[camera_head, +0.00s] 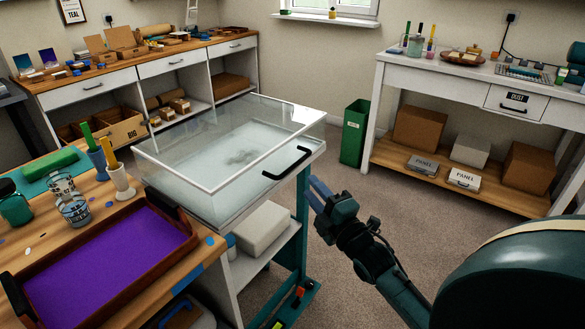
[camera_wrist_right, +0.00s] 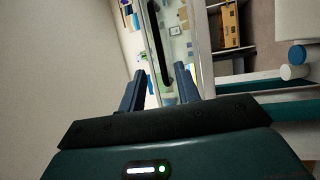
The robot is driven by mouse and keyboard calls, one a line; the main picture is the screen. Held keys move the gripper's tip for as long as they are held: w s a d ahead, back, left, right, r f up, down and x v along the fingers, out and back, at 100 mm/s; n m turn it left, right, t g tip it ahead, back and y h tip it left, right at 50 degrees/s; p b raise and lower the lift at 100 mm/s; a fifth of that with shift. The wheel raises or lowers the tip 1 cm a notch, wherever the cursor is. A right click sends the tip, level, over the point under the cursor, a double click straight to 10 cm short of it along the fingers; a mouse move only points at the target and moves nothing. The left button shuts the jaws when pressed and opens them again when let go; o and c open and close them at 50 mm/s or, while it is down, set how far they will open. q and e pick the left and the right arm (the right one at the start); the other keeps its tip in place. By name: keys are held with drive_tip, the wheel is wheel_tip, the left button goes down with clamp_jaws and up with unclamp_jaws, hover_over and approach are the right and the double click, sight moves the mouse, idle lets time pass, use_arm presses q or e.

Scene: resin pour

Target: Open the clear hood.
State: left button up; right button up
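The clear hood (camera_head: 235,135) is a low transparent box with pale edges, standing on a teal-legged stand. It looks shut. Its black bar handle (camera_head: 288,162) is on the side facing my right arm. My right gripper (camera_head: 318,190) is to the right of the handle and a little below it, apart from it. In the right wrist view, its two blue fingers (camera_wrist_right: 159,70) are spread with nothing between them. The handle (camera_wrist_right: 158,40) shows beyond the fingertips, roughly in line with the gap. My left gripper is not in view.
A wooden bench at left holds a purple-filled tray (camera_head: 105,262), cups (camera_head: 75,210) and a green roll (camera_head: 48,162). A white box (camera_head: 262,228) sits on the shelf below the hood. A green bin (camera_head: 355,132) stands behind. The floor right of the stand is clear.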

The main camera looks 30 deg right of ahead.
sight(293, 166)
drive_tip(key=w, duration=0.3)
drive_tip(key=w+r, duration=0.1)
drive_tip(key=w, duration=0.5)
drive_tip(key=shift+w+r, duration=0.15)
drive_tip(key=shift+r, duration=0.15)
clamp_jaws()
